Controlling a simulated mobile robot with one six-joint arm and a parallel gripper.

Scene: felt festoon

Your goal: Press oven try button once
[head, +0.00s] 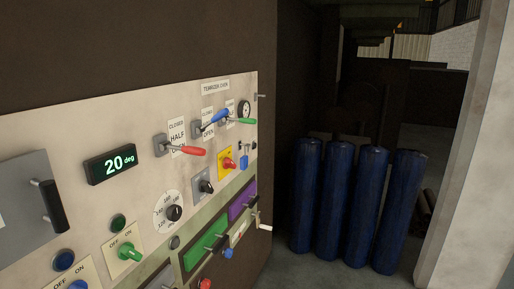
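A pale control panel (50,135) fills the left side of the head view, with a small sign (215,87) at its top right that seems to end in "OVEN". No label reading "try" is legible, so I cannot tell which control is the try button. A green round button (118,222) sits above an OFF/ON plate with a green knob (129,252). A blue round button (64,260) sits above another OFF/ON plate at lower left. A small dark round part (174,242) lies below the dial (174,212). My gripper is not in view.
A display (109,165) reads "20 deg". A black handle (52,206) projects at left. Several blue cylinders (330,200) stand right of the panel, beside a pale post (470,180).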

